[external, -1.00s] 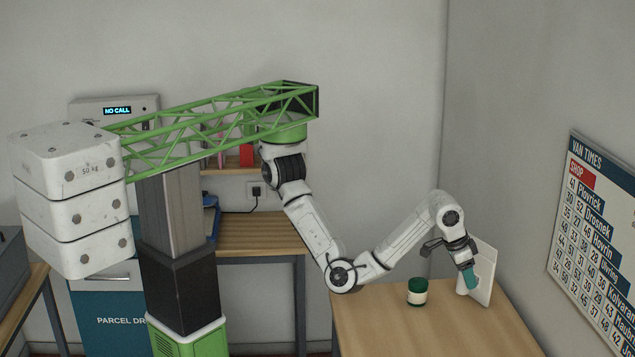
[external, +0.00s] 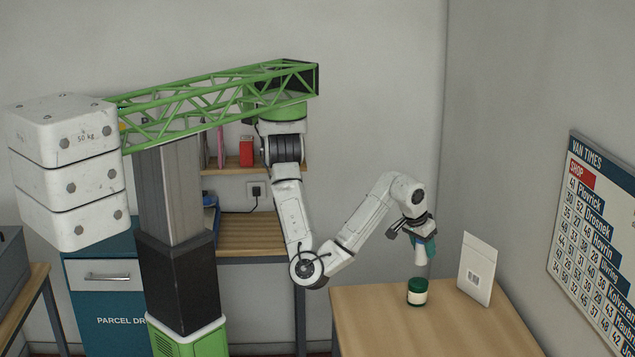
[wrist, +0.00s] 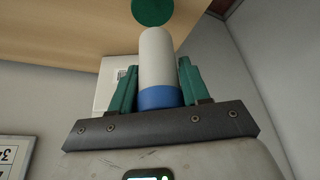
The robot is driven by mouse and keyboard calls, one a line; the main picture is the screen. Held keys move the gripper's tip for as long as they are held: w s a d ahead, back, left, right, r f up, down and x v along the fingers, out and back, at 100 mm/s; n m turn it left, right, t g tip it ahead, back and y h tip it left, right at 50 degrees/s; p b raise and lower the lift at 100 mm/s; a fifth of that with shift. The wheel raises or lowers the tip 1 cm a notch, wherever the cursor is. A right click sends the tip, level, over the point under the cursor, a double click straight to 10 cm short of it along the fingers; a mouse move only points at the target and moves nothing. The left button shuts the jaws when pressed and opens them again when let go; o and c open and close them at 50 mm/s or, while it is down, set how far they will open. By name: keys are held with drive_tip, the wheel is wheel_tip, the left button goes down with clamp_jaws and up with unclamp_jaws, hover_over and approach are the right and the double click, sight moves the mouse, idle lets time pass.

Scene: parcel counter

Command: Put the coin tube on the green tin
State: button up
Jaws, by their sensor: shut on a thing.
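The coin tube (wrist: 158,62) is white with a blue band at the end nearer my palm. My gripper (wrist: 158,88) is shut on it, with teal fingers on both sides. In the external view the white tube (external: 420,256) hangs below my gripper (external: 424,246), over the tin. The green tin (external: 417,292) stands on the wooden table, with a dark green lid and a pale label band. In the wrist view its green lid (wrist: 152,11) shows just beyond the tube's free end. I cannot tell how large the gap between them is.
A white envelope-like card (external: 477,270) with a barcode stands upright at the right of the wooden table (external: 375,320). It also shows in the wrist view (wrist: 108,82). The table left of the tin is clear. A wall with a timetable (external: 598,230) is at the right.

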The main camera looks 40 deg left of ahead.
sight(422, 265)
drive_tip(key=shift+f, duration=3.15)
drive_tip(key=shift+f+b, duration=0.2)
drive_tip(key=shift+b, duration=0.15)
drive_tip(key=o, duration=1.2)
drive_tip(key=shift+r, duration=0.2)
